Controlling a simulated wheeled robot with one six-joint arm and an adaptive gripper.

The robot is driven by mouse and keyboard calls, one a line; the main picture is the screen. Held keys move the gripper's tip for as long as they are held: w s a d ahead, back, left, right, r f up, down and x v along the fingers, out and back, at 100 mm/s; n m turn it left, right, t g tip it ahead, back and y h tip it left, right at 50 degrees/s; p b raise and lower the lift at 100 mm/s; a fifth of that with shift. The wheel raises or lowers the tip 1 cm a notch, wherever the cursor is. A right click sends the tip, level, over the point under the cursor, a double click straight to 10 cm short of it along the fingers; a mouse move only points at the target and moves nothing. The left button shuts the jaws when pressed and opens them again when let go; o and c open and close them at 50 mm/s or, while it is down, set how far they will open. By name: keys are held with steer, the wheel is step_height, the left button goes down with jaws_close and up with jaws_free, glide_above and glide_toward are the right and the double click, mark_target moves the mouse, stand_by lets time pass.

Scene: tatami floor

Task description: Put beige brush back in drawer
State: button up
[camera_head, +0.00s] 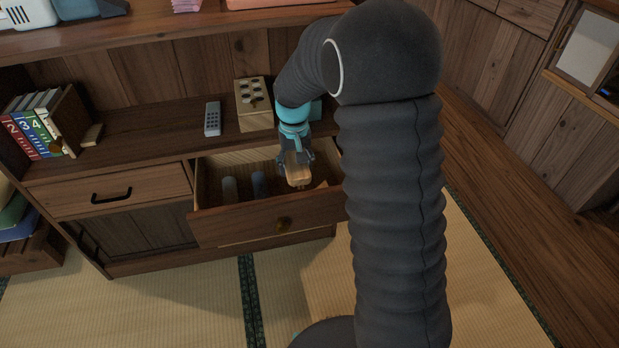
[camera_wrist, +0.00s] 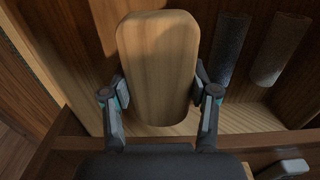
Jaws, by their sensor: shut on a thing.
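The beige brush (camera_head: 298,175) has a pale wood back and is over the open drawer (camera_head: 262,225) of the low wooden cabinet. My gripper (camera_head: 296,160) is shut on the brush. In the wrist view the brush (camera_wrist: 157,65) stands between the two fingers of my gripper (camera_wrist: 163,98), which touch its sides. The drawer's inside (camera_wrist: 230,122) lies below and beyond it. I cannot tell whether the brush touches the drawer floor.
Two cylinder-like things, one grey (camera_head: 229,189) and one bluish (camera_head: 258,184), lie in the drawer's left part. A remote (camera_head: 212,119) and a wooden box with holes (camera_head: 253,103) are on the shelf above. Books (camera_head: 35,127) stand at left. A closed drawer (camera_head: 110,192) is beside the open one.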

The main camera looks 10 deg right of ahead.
step_height(320, 180, down, 6)
steer(key=shift+r, duration=0.25)
steer(key=d, duration=0.1)
steer(key=w+d, duration=0.1)
steer(key=d+f, duration=0.1)
steer(key=shift+w+d, duration=0.35)
steer(key=shift+f, duration=0.1)
steer(key=shift+f, duration=0.1)
steer(key=o, duration=1.1)
